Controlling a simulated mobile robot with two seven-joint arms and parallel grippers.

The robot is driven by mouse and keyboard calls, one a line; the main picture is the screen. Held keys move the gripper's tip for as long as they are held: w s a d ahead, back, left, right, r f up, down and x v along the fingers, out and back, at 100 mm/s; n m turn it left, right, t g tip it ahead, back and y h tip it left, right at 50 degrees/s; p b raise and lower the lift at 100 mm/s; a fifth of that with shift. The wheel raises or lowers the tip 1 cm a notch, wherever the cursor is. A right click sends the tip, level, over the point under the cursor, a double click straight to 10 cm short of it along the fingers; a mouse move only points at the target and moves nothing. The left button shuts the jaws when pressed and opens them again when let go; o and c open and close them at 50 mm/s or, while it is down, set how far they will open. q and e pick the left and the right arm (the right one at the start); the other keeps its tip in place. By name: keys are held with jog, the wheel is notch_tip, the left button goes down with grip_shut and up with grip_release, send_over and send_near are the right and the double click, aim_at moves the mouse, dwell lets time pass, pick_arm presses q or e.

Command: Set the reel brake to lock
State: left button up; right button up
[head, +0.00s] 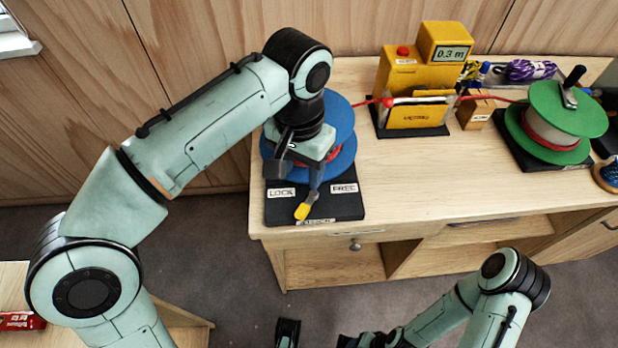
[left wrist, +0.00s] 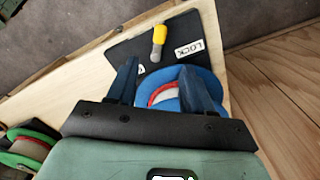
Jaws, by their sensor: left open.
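The reel brake is a lever with a yellow tip (head: 303,211) on a black base plate (head: 345,208) in front of the blue reel (head: 343,118). The lever's tip lies between the LOCK label (head: 281,193) and the FREE label (head: 344,188). In the left wrist view the yellow tip (left wrist: 159,35) shows beyond the fingers, with the LOCK label (left wrist: 189,50) right of it; the FREE label is mostly hidden by a finger. My left gripper (left wrist: 158,66) is open and empty, above the blue reel and the lever's rear. My right gripper is only partly visible at the head view's bottom edge.
A yellow meter (head: 415,75) reading 0.3 m stands right of the blue reel. A red cord (head: 370,103) runs from that reel toward the green reel (head: 560,115). Purple rope (head: 530,70) lies at the back. The bench top (head: 420,180) is clear in front of the meter.

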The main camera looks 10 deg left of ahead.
aim_at(302, 210)
pick_arm(q)
jog(key=f+b, duration=0.1)
jog(key=f, duration=0.3)
jog(key=f+b, duration=0.2)
jog(key=f, duration=0.2)
jog(key=f+b, duration=0.1)
jog(key=f, duration=0.4)
jog(key=shift+s, duration=0.25)
pick_arm(e)
jog(key=f, duration=0.1)
jog(key=w+f, duration=0.1)
jog(key=f, duration=0.1)
jog(key=shift+w+f+t, duration=0.15)
jog(key=shift+f+t, duration=0.05)
jog(key=shift+t, duration=0.2)
